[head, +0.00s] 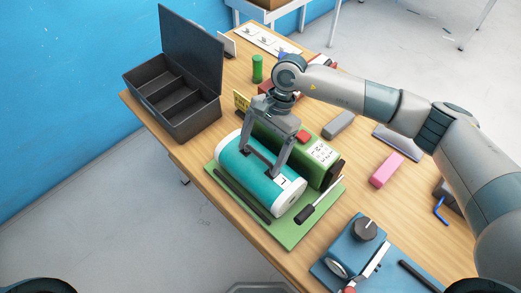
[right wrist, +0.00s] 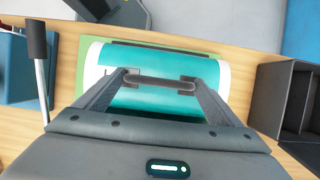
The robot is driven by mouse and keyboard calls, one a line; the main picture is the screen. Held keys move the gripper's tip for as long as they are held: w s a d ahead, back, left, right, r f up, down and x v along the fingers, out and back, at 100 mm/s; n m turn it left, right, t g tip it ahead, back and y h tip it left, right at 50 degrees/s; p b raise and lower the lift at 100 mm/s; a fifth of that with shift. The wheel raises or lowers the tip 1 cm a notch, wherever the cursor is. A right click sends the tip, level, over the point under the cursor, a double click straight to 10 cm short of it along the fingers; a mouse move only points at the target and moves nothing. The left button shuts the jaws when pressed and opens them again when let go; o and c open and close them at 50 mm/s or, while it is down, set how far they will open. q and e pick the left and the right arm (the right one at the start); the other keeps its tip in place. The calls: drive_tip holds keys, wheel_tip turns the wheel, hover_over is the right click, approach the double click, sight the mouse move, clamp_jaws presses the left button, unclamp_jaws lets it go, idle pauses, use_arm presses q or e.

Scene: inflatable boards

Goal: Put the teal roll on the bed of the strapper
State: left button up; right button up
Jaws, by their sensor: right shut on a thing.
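The teal roll (head: 243,176) has white ends and a dark carry handle on top. It lies at the green bed of the strapper (head: 219,179), beside the green housing; whether it rests fully on the bed or hangs just above it I cannot tell. My right gripper (head: 261,162) is shut on the roll's handle from above. In the right wrist view the teal roll (right wrist: 165,65) shows below the fingers, with the handle between the fingertips (right wrist: 160,82). The strapper (head: 318,158) is a green box with a red button and a lever at its front. My left gripper is not in view.
An open black case (head: 180,100) with compartments stands at the back left. A blue device with a dial (head: 355,245) is at the front right.

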drive_tip(key=shift+f, duration=0.1)
drive_tip(key=o, duration=1.8)
drive_tip(key=shift+o, duration=0.2)
drive_tip(key=shift+r, duration=0.25)
drive_tip(key=shift+w+d+r+b, duration=0.1)
drive_tip(key=shift+w+r+b, duration=0.05)
drive_tip(key=shift+r+b, duration=0.15)
drive_tip(key=b+v, duration=0.4)
drive_tip(key=v, duration=0.7)
drive_tip(key=shift+b, duration=0.3)
